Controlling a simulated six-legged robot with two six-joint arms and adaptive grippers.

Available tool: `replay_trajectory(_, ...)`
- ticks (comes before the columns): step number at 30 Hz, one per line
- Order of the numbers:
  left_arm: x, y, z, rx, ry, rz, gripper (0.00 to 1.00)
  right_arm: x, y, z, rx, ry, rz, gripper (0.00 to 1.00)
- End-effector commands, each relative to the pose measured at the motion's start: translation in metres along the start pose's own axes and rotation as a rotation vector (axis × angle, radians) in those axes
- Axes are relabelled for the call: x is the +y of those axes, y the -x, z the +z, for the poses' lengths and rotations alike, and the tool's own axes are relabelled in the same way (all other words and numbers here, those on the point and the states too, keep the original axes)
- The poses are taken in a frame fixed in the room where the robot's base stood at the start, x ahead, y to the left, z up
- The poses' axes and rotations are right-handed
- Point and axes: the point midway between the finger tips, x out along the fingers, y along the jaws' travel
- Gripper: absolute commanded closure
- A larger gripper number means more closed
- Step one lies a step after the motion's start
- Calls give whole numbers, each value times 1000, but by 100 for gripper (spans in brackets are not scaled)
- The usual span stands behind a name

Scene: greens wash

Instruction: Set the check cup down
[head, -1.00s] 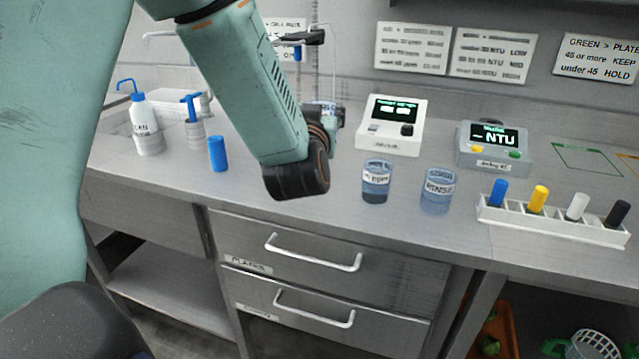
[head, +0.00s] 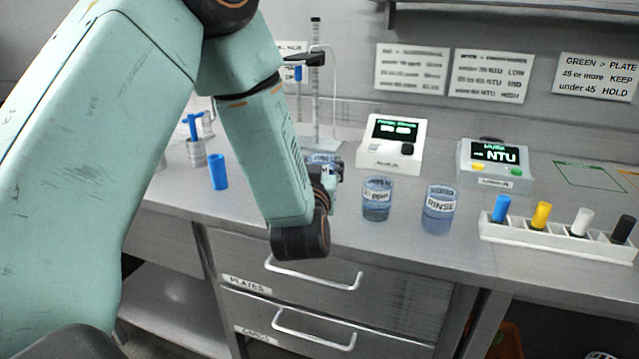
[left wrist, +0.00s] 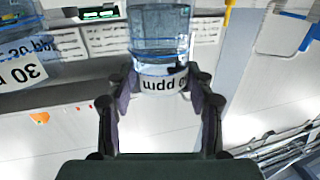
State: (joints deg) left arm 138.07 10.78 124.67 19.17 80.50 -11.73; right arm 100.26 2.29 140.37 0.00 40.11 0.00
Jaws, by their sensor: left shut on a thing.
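My left gripper (head: 328,172) is over the bench left of the "30 ppm" cup, mostly hidden by my own forearm. In the left wrist view the gripper (left wrist: 163,84) is shut around a clear cup (left wrist: 160,35) of bluish liquid. Its label shows upside down and reads "0 ppm", partly covered by the fingers. In the head view only a bit of this cup (head: 320,158) shows behind my arm. I cannot tell whether its base touches the bench. My right gripper is not in view.
The "30 ppm" cup (head: 376,202) and the RINSE cup (head: 440,212) stand right of the gripper. Behind are a white meter (head: 394,143), an NTU meter (head: 492,165) and a stand (head: 316,90). A rack (head: 555,240) of capped vials is at right. A blue cylinder (head: 218,172) stands left.

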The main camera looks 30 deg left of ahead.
Motion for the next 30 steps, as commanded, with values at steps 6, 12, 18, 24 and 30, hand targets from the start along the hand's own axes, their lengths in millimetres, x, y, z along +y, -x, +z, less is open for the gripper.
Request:
replay_trajectory(6,0,0,27,-1,-2,1,88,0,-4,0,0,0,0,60)
replay_trajectory(12,0,0,27,1,0,1,88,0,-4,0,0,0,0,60)
replay_trajectory(18,0,0,30,1,-1,1,88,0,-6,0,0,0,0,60)
replay_trajectory(24,0,0,32,-1,-1,1,38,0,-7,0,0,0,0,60)
replay_trajectory(30,0,0,32,-1,-1,1,24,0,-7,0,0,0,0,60)
